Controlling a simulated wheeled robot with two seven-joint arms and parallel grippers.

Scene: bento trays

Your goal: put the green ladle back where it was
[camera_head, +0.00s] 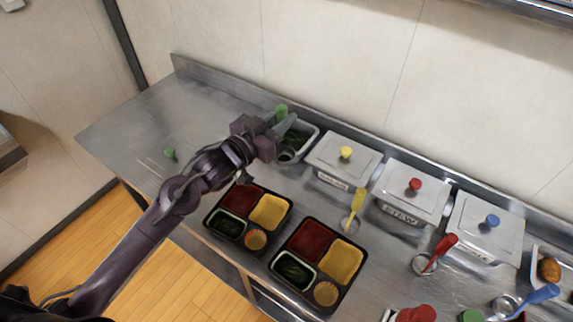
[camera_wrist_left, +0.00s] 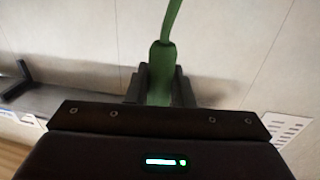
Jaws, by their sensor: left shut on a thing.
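My left gripper (camera_head: 284,126) is shut on the green ladle. The ladle's green handle (camera_head: 281,111) shows just beyond the fingers in the head view, and its handle and thin green stem stand between the fingers in the left wrist view (camera_wrist_left: 162,62). The gripper is over the left end of an open steel bin (camera_head: 314,132) with dark green food inside. A round metal shape (camera_head: 287,156) below the fingers looks like the ladle's bowl; the arm partly hides this area, so I cannot tell whether it touches the bin. My right gripper is not in view.
Lidded bins with yellow (camera_head: 346,152), red (camera_head: 415,184) and blue (camera_head: 492,221) knobs stand right. Yellow (camera_head: 357,200), red (camera_head: 445,245) and blue (camera_head: 543,294) ladles lie before them. Two filled bento trays (camera_head: 293,222) sit in front. A green knob (camera_head: 170,153) is left; counter around it is clear.

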